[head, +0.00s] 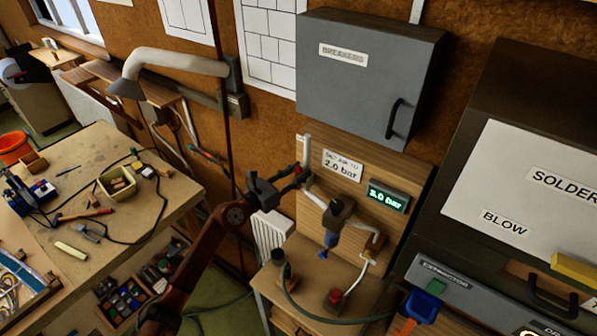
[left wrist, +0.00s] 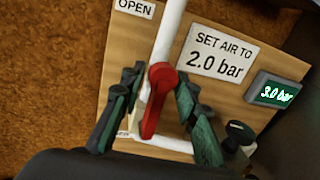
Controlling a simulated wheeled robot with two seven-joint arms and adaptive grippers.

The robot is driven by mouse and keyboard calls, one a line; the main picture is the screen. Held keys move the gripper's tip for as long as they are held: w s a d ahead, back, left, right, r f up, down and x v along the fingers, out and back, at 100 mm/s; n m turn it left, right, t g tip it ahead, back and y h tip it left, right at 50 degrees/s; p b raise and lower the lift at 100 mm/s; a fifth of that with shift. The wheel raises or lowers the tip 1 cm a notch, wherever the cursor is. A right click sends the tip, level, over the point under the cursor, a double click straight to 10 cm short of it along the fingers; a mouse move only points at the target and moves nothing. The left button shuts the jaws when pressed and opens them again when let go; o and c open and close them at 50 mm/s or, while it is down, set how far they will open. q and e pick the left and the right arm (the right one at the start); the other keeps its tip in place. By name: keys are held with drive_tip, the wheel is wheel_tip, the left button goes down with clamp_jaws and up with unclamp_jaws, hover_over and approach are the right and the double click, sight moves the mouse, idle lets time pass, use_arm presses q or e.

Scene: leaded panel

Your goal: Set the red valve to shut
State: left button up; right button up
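The red valve (left wrist: 153,108) is a lever on a white upright pipe (left wrist: 172,28), and in the left wrist view it points down, roughly in line with the pipe. In the head view only a bit of the red valve (head: 297,169) shows beside my gripper. My left gripper (head: 288,181) is at the valve. In the left wrist view its fingers (left wrist: 152,103) stand open on either side of the lever, with gaps visible. An OPEN label (left wrist: 136,7) is at the upper left. A lower label (left wrist: 123,134) is mostly hidden by a finger. My right gripper is not in view.
A sign reading "SET AIR TO 2.0 bar" (left wrist: 217,54) and a display reading 3.0 bar (left wrist: 275,93) are right of the pipe. A regulator (head: 338,212) sits lower right. A grey breaker box (head: 360,85) hangs above. A workbench (head: 85,180) stands left.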

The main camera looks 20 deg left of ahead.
use_arm(q)
clamp_jaws()
idle(0.7)
